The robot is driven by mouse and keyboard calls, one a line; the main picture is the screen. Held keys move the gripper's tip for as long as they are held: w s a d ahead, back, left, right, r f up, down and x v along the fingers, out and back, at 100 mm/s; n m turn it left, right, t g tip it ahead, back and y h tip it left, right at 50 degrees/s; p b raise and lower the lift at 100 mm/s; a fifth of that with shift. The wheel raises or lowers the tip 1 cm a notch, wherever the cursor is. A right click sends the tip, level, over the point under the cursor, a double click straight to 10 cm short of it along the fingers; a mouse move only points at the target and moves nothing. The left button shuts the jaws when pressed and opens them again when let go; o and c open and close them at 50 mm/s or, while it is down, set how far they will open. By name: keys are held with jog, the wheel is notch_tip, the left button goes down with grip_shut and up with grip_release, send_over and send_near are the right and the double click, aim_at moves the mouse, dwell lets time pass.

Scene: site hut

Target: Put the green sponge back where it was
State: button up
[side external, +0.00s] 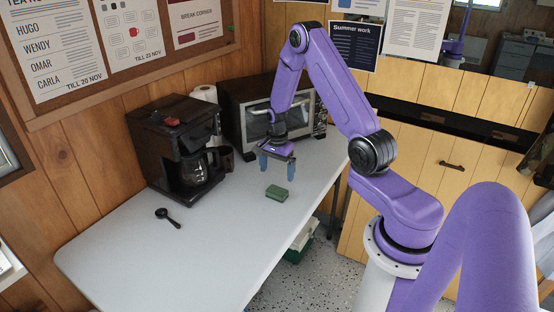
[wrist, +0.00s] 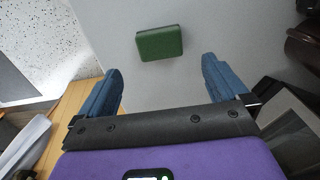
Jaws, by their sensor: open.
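The green sponge (side external: 276,192) lies flat on the white table (side external: 190,245), in front of the toaster oven and to the right of the coffee maker. In the wrist view the sponge (wrist: 159,43) lies beyond the fingertips, roughly centred between them. My gripper (side external: 277,164) is open and empty. It points down above the table, a little behind the sponge and apart from it. In the wrist view its two blue fingers (wrist: 162,75) are spread wide with bare table between them.
A coffee maker (side external: 168,146) with a glass pot and a toaster oven (side external: 252,112) stand at the back. A paper roll (side external: 204,94) stands between them. A black scoop (side external: 166,217) lies at the left. The front of the table is clear. A green-and-white box (side external: 299,246) is below the right edge.

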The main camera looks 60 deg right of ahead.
jog(key=s+a+r+n, duration=0.3)
jog(key=a+r+n, duration=0.4)
jog(key=a, duration=0.3)
jog(key=s+a+r+n, duration=0.2)
jog(key=a+r+n, duration=0.5)
jog(key=a, duration=0.3)
jog(key=s+a+r+n, duration=0.2)
jog(key=s+n, duration=0.3)
jog(key=s, duration=0.2)
jog(key=s+a+r+n, duration=0.2)
jog(key=s+n, duration=0.4)
jog(key=s, duration=0.1)
jog(key=s+a+r+n, duration=0.2)
jog(key=s+n, duration=0.3)
jog(key=s, duration=0.3)
jog(key=shift+a+r+n, duration=0.3)
jog(key=shift+r, duration=0.05)
jog(key=shift+w, duration=0.1)
